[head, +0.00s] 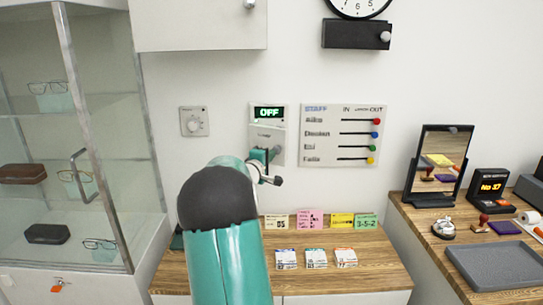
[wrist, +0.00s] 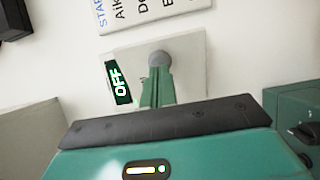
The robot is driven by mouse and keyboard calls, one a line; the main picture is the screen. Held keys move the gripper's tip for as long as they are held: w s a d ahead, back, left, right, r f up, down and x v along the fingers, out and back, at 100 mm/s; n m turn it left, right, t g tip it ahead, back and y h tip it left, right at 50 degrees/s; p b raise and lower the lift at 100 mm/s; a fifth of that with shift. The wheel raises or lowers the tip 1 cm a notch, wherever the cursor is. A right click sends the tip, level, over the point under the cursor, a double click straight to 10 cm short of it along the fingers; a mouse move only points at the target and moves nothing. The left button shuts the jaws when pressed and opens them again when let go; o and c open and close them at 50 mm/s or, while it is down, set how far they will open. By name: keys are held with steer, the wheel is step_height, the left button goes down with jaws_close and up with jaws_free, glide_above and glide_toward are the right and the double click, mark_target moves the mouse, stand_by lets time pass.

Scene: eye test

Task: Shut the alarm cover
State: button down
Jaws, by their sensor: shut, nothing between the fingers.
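The white alarm box (head: 282,112) is on the wall, with a lit green display (head: 269,113) reading OFF. A pale plate, which looks like its cover (head: 256,130), lies below the display; I cannot tell whether it is fully shut. In the wrist view the pale plate (wrist: 188,62) bears a round grey knob (wrist: 160,58), and the display (wrist: 118,82) is beside it. My gripper (head: 268,155) is shut and empty in front of the plate's lower part. In the wrist view its fingertips (wrist: 158,74) are at the knob; contact is unclear.
A staff board (head: 343,113) hangs just right of the box, and a dial (head: 194,121) is to its left. A wooden counter (head: 385,270) with cards stands below. A glass cabinet (head: 105,130) is at left; a mirror (head: 438,165) and tray (head: 495,263) are at right.

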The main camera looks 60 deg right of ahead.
mark_target(284, 149)
steer(key=shift+d, duration=0.7)
steer(key=d, duration=0.1)
steer(key=s+d, duration=0.1)
steer(key=d, duration=0.3)
steer(key=shift+s+d, duration=0.25)
steer(key=shift+s, duration=0.1)
steer(key=shift+d+r, duration=0.1)
steer(key=shift+d, duration=0.4)
steer(key=shift+s, duration=0.1)
steer(key=shift+a, duration=0.1)
